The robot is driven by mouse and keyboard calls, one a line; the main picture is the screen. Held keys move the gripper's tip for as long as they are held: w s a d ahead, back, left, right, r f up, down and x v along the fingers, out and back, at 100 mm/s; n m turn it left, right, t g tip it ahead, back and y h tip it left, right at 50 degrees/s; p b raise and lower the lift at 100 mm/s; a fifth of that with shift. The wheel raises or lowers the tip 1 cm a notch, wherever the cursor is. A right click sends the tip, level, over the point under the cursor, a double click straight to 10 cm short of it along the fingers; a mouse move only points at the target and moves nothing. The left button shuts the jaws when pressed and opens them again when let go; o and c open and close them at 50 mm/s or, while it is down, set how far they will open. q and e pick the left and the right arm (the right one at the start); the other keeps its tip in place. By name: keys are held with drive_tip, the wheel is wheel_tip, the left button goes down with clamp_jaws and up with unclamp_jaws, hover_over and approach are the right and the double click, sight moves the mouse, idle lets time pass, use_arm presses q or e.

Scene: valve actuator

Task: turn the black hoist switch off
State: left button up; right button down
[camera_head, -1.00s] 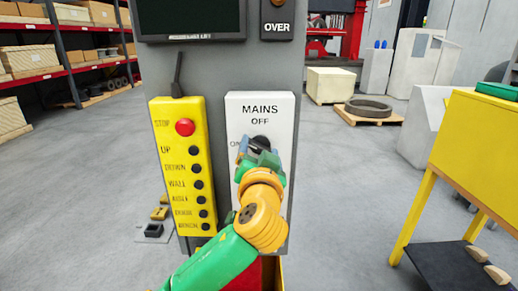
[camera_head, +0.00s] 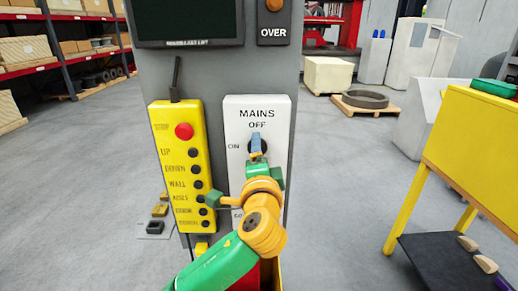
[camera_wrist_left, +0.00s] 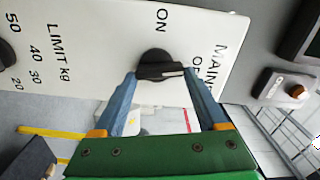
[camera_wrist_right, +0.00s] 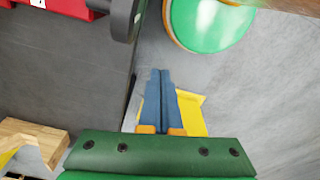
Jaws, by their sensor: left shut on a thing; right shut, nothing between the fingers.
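The black hoist switch (camera_wrist_left: 158,66) is a round knob with a raised bar on the white MAINS panel (camera_head: 274,110). In the left wrist view its white mark points right, toward the OFF lettering. My left gripper (camera_wrist_left: 161,72) is shut on the ends of the bar, one blue finger at each side. In the head view the left gripper (camera_head: 256,144) is upright in front of the switch (camera_head: 250,147) and hides much of it. My right gripper (camera_wrist_right: 162,72) is shut and empty in the right wrist view, away from the panel.
A yellow button box (camera_head: 165,140) with a red stop button hangs left of the panel on the grey column (camera_head: 215,70). A yellow table (camera_head: 480,150) stands at right. A green round object (camera_wrist_right: 208,22) is near my right gripper.

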use_arm(q)
drive_tip(key=shift+m, duration=0.7)
drive_tip(key=shift+f+p, duration=0.1)
drive_tip(key=shift+p, duration=0.2)
drive_tip(key=o, duration=1.3)
drive_tip(key=shift+d, duration=0.1)
drive_tip(key=s+b, duration=0.3)
drive_tip(key=s, duration=0.4)
